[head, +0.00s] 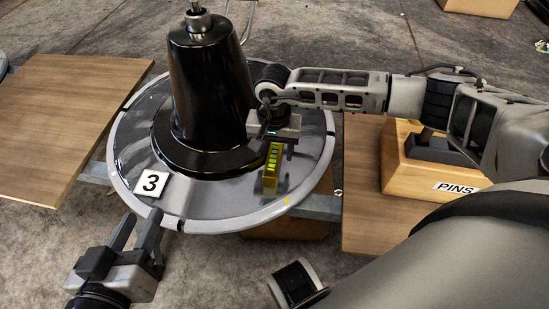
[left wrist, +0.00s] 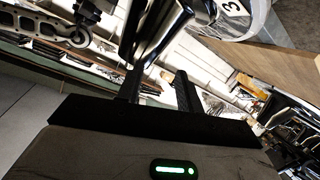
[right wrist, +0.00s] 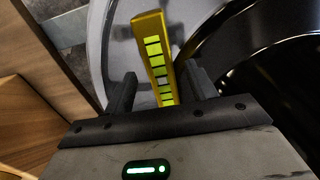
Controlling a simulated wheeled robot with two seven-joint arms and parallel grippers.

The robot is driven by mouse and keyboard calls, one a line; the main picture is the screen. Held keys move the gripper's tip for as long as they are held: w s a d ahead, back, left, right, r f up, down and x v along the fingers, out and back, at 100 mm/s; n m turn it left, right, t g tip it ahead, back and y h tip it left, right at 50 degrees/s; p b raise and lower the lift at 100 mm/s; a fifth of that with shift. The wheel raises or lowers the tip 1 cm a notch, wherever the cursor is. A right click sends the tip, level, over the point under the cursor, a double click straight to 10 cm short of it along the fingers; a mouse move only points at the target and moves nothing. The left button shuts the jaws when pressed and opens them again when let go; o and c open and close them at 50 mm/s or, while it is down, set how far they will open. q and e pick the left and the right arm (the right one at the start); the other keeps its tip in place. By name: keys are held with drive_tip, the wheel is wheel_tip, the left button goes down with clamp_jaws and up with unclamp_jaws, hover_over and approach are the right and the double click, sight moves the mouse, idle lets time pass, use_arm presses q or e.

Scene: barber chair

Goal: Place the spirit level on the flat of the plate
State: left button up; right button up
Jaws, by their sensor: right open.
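The yellow spirit level (head: 270,168) with bright green windows is at the right front part of the round grey plate (head: 225,208), beside the black column. In the right wrist view the level (right wrist: 155,55) runs out from between the fingers of my right gripper (right wrist: 160,90), with space beside it. My right gripper (head: 272,136) is open over the level and hides its upper end in the head view. I cannot tell whether the level lies fully flat on the plate. My left gripper (head: 136,232) is open and empty, just off the plate's front left edge.
The black column (head: 210,85) stands mid-plate. A white tag marked 3 (head: 150,184) is at the plate's left rim. Wooden boards lie at left (head: 70,120) and right (head: 362,200). A wooden PINS box (head: 420,178) stands on the right board.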

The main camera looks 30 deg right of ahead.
sight(274, 155)
wheel_tip(274, 155, down, 3)
drive_tip(key=shift+r+b, duration=0.1)
drive_tip(key=shift+b, duration=0.25)
drive_tip(key=shift+w, duration=0.1)
clamp_jaws()
use_arm(q)
drive_tip(key=shift+w+d+r+n+h, duration=0.2)
drive_tip(key=shift+r+n+h, duration=0.1)
drive_tip(key=shift+r, duration=0.1)
